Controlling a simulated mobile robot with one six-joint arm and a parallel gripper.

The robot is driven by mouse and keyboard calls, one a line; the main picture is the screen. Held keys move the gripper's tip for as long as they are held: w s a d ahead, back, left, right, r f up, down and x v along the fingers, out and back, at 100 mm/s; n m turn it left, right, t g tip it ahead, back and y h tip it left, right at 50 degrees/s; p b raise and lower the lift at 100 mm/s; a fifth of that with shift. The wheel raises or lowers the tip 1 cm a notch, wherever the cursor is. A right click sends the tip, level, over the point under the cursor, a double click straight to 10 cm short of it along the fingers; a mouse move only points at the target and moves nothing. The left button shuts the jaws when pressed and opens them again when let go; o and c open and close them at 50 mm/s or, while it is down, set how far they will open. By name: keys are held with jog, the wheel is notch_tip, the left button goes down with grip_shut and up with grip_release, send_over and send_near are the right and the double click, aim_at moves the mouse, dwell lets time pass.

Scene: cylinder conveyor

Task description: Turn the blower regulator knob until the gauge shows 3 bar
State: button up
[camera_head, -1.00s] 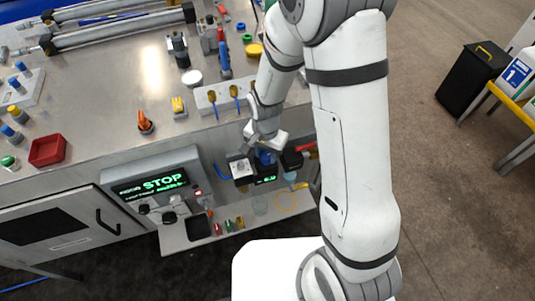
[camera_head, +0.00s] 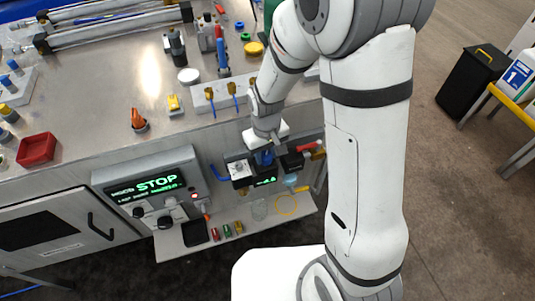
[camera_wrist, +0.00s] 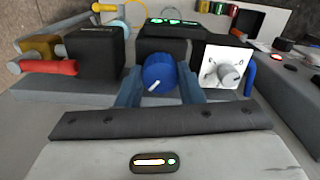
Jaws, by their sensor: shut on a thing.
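The blue regulator knob (camera_wrist: 158,72) with a white pointer line shows in the middle of the wrist view. My gripper (camera_wrist: 160,88) is shut on it, with one blue finger on each side. The white line points down and to the left in that view. In the head view the knob (camera_head: 265,158) is partly hidden under my gripper (camera_head: 267,147). The gauge (camera_head: 266,180) is a small dark display with green digits just in front of the knob. The digits are too small to read there. In the wrist view the gauge (camera_wrist: 172,22) is steeply foreshortened and unreadable.
A white plate with a grey rotary switch (camera_wrist: 225,70) sits right beside the knob in the wrist view. A black block (camera_wrist: 95,53) with red and yellow-brown fittings is on the left. The STOP panel (camera_head: 150,187) and a shelf (camera_head: 262,234) with small parts are nearby.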

aim_at(268, 155)
jog(key=n+b, duration=0.1)
jog(key=n, duration=0.3)
jog(key=shift+d+f+n, duration=0.1)
jog(key=shift+n, duration=0.2)
jog(key=shift+n+b, duration=0.4)
jog(key=shift+n, duration=1.5)
jog(key=o, duration=0.7)
jog(key=shift+w+d, duration=0.1)
jog(key=shift+d, duration=0.05)
notch_tip(268, 155, up, 8)
